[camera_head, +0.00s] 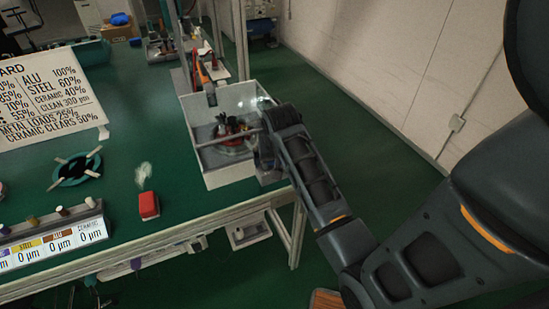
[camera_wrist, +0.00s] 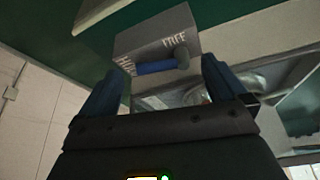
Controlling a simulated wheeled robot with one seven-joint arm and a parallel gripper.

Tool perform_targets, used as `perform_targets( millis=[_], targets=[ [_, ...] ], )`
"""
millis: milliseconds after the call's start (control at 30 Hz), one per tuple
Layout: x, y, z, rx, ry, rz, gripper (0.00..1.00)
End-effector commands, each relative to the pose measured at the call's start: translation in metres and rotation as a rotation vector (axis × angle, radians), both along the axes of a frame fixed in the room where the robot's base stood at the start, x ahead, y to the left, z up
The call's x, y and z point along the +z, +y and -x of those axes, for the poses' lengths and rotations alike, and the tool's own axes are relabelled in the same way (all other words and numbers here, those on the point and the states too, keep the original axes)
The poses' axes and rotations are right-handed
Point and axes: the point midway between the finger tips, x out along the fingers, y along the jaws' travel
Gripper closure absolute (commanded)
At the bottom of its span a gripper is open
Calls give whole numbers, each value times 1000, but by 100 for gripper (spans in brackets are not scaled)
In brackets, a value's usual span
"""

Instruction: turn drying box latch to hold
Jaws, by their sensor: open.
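My gripper (camera_wrist: 160,70) is open, with one blue finger on each side of the lever. In the head view, a pale open-topped box (camera_head: 228,172), probably the drying box, stands at the bench corner. My gripper is at its right side there, mostly hidden by my arm.
The green bench (camera_head: 115,150) holds a red block (camera_head: 148,205), a dark green ring fixture (camera_head: 76,170), a sign board (camera_head: 50,105) and a thickness display (camera_head: 55,245). Several small items lie inside the pale box. Green floor is free between bench and wall (camera_head: 400,70).

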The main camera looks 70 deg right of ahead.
Motion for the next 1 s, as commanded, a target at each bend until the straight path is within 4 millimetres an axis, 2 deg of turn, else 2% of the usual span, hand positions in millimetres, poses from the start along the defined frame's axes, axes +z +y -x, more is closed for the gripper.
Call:
perform_targets(
  millis=[333,900,1000],
  targets=[
    [-5,-2,-1,0,-1,0,1],
    [-5,-2,-1,0,0,0,55],
    [-5,-2,-1,5,0,0,57]
  ],
)
